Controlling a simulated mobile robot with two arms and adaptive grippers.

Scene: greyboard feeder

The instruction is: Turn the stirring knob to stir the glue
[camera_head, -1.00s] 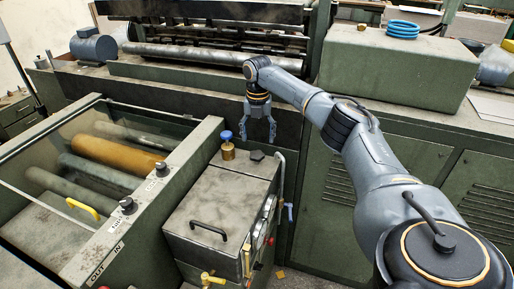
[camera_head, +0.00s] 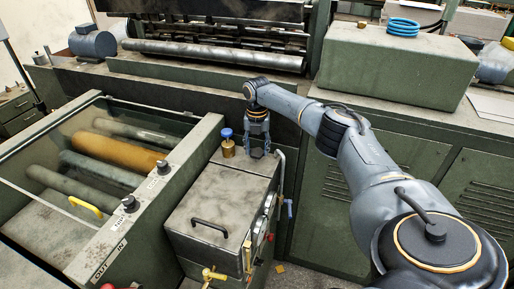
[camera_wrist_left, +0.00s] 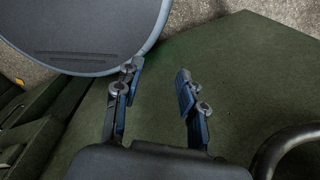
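The glue tank (camera_head: 205,195) is a grey-topped box in the middle of the head view. A dark knob on its back right top is now largely hidden behind my right gripper. A brass fitting with a blue cap (camera_head: 227,143) stands just left of it on the tank top. I cannot tell which of the two is the stirring knob. My right gripper (camera_head: 257,154) points down over the dark knob's place, its fingers apart; whether they touch the knob I cannot tell. My left gripper (camera_wrist_left: 156,78) is open and empty in the left wrist view, over a green surface.
A roller unit (camera_head: 120,150) with small knobs along its rail stands left of the tank. Gauges and a blue-handled valve (camera_head: 289,206) line the tank's right side. A black handle (camera_head: 210,228) lies across its lid. Green cabinets stand to the right.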

